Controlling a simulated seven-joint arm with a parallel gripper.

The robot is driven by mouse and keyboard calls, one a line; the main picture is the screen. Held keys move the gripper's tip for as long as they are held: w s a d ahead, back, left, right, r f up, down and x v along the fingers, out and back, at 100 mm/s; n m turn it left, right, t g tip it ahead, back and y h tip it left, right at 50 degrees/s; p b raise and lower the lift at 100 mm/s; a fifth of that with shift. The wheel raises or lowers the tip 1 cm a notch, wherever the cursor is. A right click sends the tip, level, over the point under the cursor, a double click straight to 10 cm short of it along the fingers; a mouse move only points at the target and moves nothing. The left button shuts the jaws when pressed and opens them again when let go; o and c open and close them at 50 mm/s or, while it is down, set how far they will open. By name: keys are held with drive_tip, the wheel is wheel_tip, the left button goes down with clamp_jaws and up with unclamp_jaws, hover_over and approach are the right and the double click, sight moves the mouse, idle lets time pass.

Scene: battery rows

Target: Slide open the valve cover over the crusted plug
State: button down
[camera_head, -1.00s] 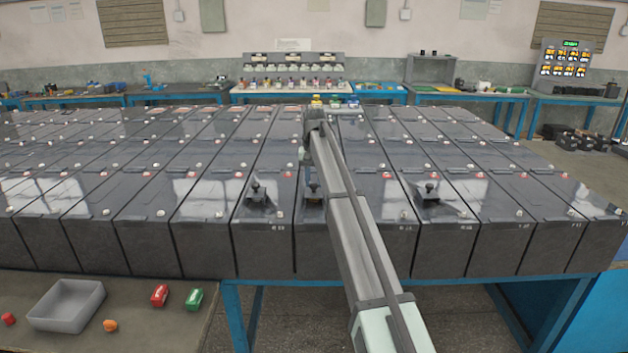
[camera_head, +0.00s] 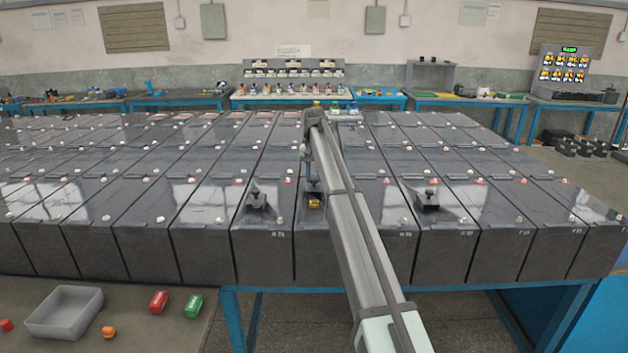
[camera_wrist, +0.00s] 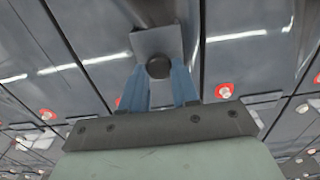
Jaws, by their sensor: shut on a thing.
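The middle valve cover (camera_head: 313,188), a dark plate with a knob, sits on a battery front near the centre of the head view. A yellow-orange crusted plug (camera_head: 314,204) shows at its near edge, uncovered. My gripper (camera_head: 312,179) comes down from above onto this cover. In the wrist view its blue fingers (camera_wrist: 160,82) stand on both sides of the round black knob (camera_wrist: 158,66) and are shut on it. The grey cover plate (camera_wrist: 157,42) shows beyond the knob. In the wrist view the plug is hidden.
Similar knobbed covers stand on a battery to the left (camera_head: 256,200) and one to the right (camera_head: 429,196). Rows of dark batteries surround them. My arm blocks the view just right of the middle cover. A grey bin (camera_head: 66,312) stands on the bench at lower left.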

sight(314, 179)
drive_tip(key=shift+s, duration=0.1)
drive_tip(key=c, duration=0.8)
unclamp_jaws()
drive_tip(key=shift+r, duration=0.1)
wheel_tip(314, 179, up, 14)
drive_tip(key=shift+f, duration=0.15)
